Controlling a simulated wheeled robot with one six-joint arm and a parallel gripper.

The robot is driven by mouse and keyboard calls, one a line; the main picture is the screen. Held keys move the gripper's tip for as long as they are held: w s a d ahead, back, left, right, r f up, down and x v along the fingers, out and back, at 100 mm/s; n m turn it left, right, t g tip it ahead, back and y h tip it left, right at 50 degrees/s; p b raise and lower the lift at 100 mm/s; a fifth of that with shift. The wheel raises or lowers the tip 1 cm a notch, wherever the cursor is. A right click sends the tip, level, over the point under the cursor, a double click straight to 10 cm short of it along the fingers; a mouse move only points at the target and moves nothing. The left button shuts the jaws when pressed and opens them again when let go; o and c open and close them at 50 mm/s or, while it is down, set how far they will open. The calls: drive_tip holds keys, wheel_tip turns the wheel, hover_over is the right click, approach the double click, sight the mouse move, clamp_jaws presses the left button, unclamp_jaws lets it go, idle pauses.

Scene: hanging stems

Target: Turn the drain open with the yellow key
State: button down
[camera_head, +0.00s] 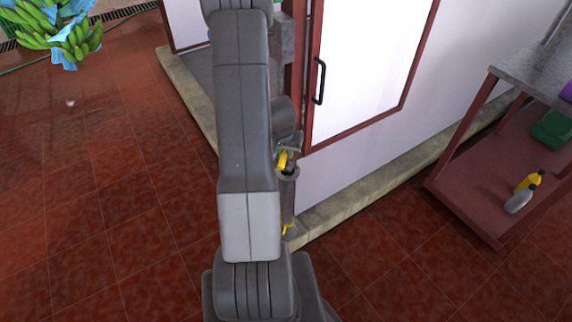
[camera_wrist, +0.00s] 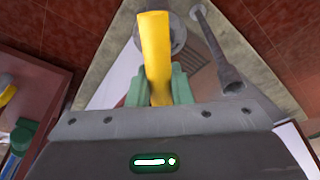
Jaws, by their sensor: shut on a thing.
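The yellow key (camera_wrist: 155,45) is a flat yellow bar in the wrist view. My gripper (camera_wrist: 159,88) is shut on its near end, between two green fingertips. Its far end overlaps a round grey fitting (camera_wrist: 179,34), which may be the drain. I cannot tell whether the key is seated on it or only in front of it. In the head view a yellow piece (camera_head: 283,160) shows beside my arm, at the top of a grey upright pipe (camera_head: 289,195). My arm hides most of the gripper there.
A long grey rod (camera_wrist: 218,48) stands right of the key in the wrist view. A white door with a dark handle (camera_head: 319,81) is behind the arm. A red shelf (camera_head: 470,185) with bottles stands right. Hanging bananas (camera_head: 60,32) are far left. The tiled floor at left is clear.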

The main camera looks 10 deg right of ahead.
drive_tip(key=shift+w+p+v, duration=0.25)
drive_tip(key=shift+p+v, duration=0.6)
drive_tip(key=shift+v, duration=0.45)
drive_tip(key=shift+r, duration=0.1)
